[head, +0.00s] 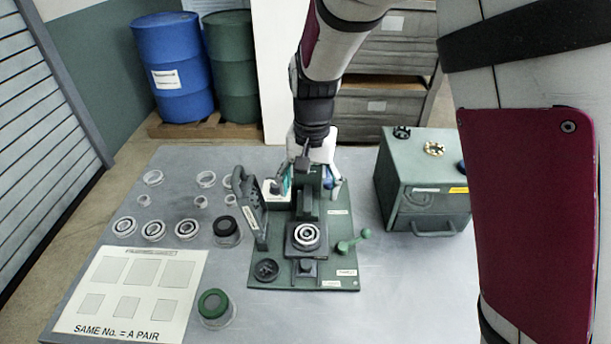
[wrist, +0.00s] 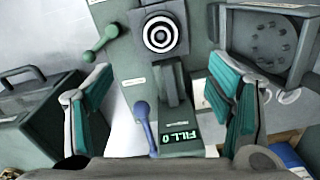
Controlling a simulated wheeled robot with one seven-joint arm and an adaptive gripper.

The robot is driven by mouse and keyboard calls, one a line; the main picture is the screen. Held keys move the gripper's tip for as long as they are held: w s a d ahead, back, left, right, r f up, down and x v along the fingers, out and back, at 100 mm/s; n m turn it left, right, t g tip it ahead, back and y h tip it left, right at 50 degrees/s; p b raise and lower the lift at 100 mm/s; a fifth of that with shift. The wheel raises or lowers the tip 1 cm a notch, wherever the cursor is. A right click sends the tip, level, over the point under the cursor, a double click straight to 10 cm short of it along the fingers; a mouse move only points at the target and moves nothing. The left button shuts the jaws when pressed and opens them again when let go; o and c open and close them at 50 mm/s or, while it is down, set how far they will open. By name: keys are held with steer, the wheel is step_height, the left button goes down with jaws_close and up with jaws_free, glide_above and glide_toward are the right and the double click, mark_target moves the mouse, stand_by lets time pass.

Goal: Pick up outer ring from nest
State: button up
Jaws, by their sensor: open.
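The ring (head: 306,236) sits in the nest (head: 294,251) of a green fixture at mid-bench. In the wrist view the ring (wrist: 162,34) shows as concentric dark and light circles near the top, in its square nest (wrist: 180,12). I cannot tell the outer ring apart from any inner parts. My gripper (head: 309,182) is behind the nest, around the fixture's upright column. In the wrist view my gripper (wrist: 160,88) is open, teal pads wide apart with nothing held between them.
A green-knobbed lever (head: 353,242) is right of the nest. A hinged guard (head: 252,206) stands to its left. A blue lever (wrist: 145,125) is near the column between my fingers. A green box (head: 422,185) stands right; several loose rings (head: 153,231) lie left.

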steer(key=f, duration=0.2)
glide_above(307, 234)
step_height(307, 234, down, 7)
steer(key=shift+w+a+f, duration=0.1)
steer(key=shift+a+f, duration=0.05)
steer(key=shift+f, duration=0.05)
steer(key=shift+f+p, duration=0.5)
steer(key=shift+f, duration=2.35)
steer(key=shift+c, duration=0.6)
steer(key=c, duration=1.2)
